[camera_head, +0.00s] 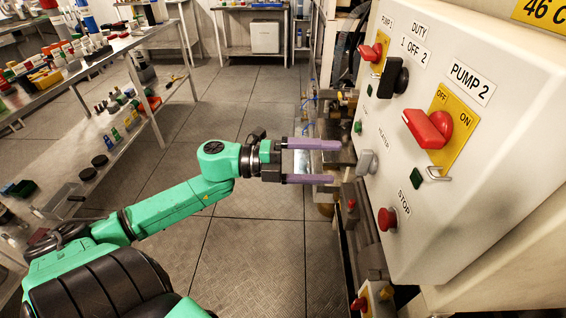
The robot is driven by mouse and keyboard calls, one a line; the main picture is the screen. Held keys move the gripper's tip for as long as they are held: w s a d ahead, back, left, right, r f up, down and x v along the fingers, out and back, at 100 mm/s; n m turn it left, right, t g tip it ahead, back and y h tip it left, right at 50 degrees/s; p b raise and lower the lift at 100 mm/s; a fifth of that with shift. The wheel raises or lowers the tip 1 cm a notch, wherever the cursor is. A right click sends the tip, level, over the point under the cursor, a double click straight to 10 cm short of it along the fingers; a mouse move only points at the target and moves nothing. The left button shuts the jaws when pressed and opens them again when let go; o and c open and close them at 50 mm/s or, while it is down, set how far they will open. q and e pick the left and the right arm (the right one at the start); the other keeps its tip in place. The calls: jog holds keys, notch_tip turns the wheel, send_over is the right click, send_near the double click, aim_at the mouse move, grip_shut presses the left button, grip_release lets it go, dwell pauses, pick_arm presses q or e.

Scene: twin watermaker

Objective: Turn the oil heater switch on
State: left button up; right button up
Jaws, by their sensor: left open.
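A white control panel (478,165) fills the right side, tilted in view. The heater switch (367,162) is a small grey knob on its lower left part, by the label "HEATER". Its exact setting is hard to tell. My left gripper (336,161) reaches in from the left with two purple fingers, spread apart and empty. The fingers point right toward the heater switch, and their tips look a short way left of it. No contact is visible, though the depth between them is unclear. My right gripper is not in view.
Near the switch are a red STOP button (387,218), a red PUMP 2 handle (428,128), a black DUTY knob (393,77) and a red PUMP 1 handle (370,52). Pipework lies below the panel. A cluttered shelf (95,62) stands left; the tiled floor between is clear.

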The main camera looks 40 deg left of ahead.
pick_arm(q)
jog(key=v, duration=0.8)
jog(key=shift+a, duration=0.1)
